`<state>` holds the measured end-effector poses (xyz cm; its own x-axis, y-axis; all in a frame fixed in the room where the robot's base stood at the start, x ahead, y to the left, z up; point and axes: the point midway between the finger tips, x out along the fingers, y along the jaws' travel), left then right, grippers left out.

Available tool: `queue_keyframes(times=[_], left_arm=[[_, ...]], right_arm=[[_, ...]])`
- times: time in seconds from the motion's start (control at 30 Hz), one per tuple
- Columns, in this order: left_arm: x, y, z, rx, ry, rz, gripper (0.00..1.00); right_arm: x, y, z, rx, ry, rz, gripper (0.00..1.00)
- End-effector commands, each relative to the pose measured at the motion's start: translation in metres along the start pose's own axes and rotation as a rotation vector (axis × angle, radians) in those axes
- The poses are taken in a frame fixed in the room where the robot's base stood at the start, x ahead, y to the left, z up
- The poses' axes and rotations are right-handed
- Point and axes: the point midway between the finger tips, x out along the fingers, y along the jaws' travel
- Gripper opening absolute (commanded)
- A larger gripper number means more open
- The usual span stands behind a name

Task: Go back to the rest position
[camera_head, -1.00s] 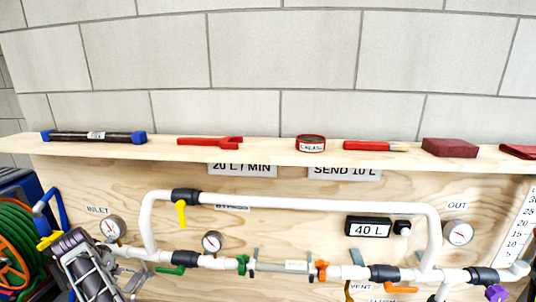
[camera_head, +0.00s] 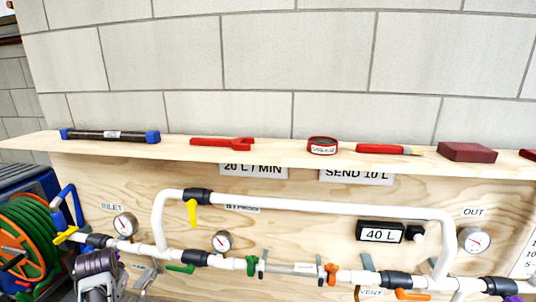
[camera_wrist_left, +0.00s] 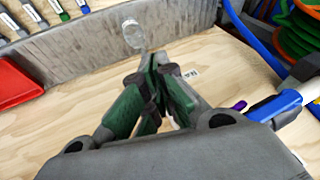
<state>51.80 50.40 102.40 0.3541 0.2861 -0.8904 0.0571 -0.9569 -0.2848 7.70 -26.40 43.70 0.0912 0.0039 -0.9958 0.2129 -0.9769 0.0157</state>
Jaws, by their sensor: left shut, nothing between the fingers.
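My left gripper (camera_wrist_left: 152,100) shows in the left wrist view with its green fingers shut and nothing between them. Pale wood lies beyond the fingertips. In the head view, a grey part of my left arm (camera_head: 97,272) shows at the lower left, in front of the pipe panel (camera_head: 110,180) and to the right of the green hose reel (camera_head: 28,235). My right gripper is out of view.
A wooden shelf (camera_head: 270,152) above the panel holds a black tube with blue caps (camera_head: 110,136), a red wrench (camera_head: 222,143), a red tin (camera_head: 322,145), a brush (camera_head: 380,149) and a dark red block (camera_head: 467,152). White pipes (camera_head: 320,206) with coloured valve handles run below.

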Motion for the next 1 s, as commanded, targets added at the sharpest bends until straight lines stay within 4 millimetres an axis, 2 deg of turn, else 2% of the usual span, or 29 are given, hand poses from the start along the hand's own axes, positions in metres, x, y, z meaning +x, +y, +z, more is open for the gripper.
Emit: queue_keyframes(times=[0.47, 1.0], left_arm=[[-0.016, 0.061, 0.034, 0.052, 0.019, -0.005, 0.00], [-0.040, 0.156, 0.090, 0.106, 0.025, 0.091, 0.00]], right_arm=[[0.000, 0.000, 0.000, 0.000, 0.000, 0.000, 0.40], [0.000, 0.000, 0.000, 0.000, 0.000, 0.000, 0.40]])
